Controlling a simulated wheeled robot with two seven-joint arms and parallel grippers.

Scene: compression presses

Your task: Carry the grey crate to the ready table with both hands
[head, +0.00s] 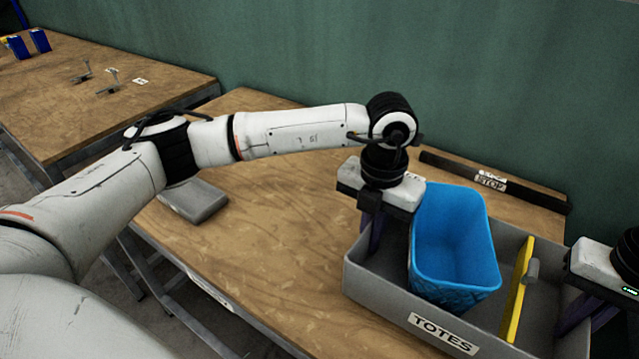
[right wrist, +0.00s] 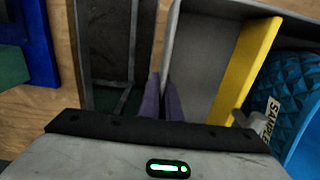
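The grey crate (head: 372,280), labelled TOTES, is at the right front of the wooden table in the head view. My right gripper (head: 585,318) is at the opposite wall, partly cut off by the picture edge. In the right wrist view its fingers (right wrist: 164,102) pinch the crate's wall (right wrist: 168,45). Whether the crate's underside touches the table is hidden.
A flat grey object (head: 194,200) lies left on this table (head: 270,230). A dark bar with a STOP label (head: 490,183) runs along the back. Another table (head: 100,110), beyond a gap at left, holds metal fixtures and blue containers (head: 38,40). A green wall stands behind.

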